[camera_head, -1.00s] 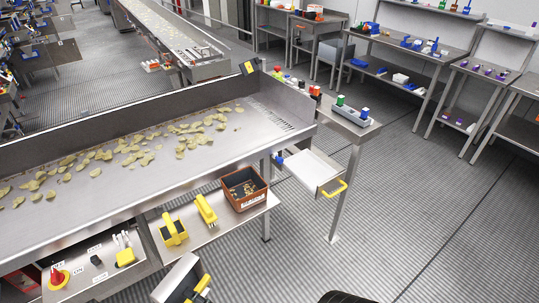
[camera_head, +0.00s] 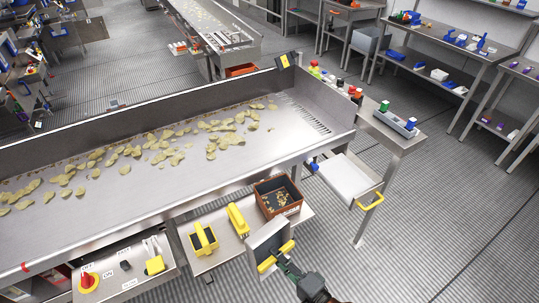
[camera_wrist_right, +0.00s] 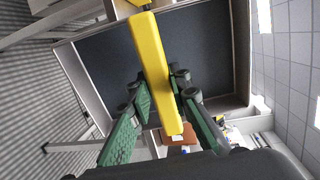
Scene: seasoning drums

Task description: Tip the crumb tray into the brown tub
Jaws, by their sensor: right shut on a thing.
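The crumb tray (camera_head: 262,236), grey with a yellow handle, is held steeply tilted near the front of the brown tub (camera_head: 287,209). My right gripper (camera_head: 277,260) is shut on its handle; in the right wrist view the gripper (camera_wrist_right: 158,88) has its green fingers on both sides of the yellow bar. That view shows a dark, bare face of the crumb tray (camera_wrist_right: 100,60); I see no crumbs on it. The brown tub sits on the low shelf and holds some yellowish bits. Whether tray and tub touch is unclear. My left gripper is out of view.
Two yellow-handled tools (camera_head: 203,239) (camera_head: 237,220) stand on the shelf (camera_head: 215,253) left of the tub. A conveyor (camera_head: 110,205) with chips runs above. A pale tray with a yellow handle (camera_head: 350,180) juts out at the right. Open floor lies to the right.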

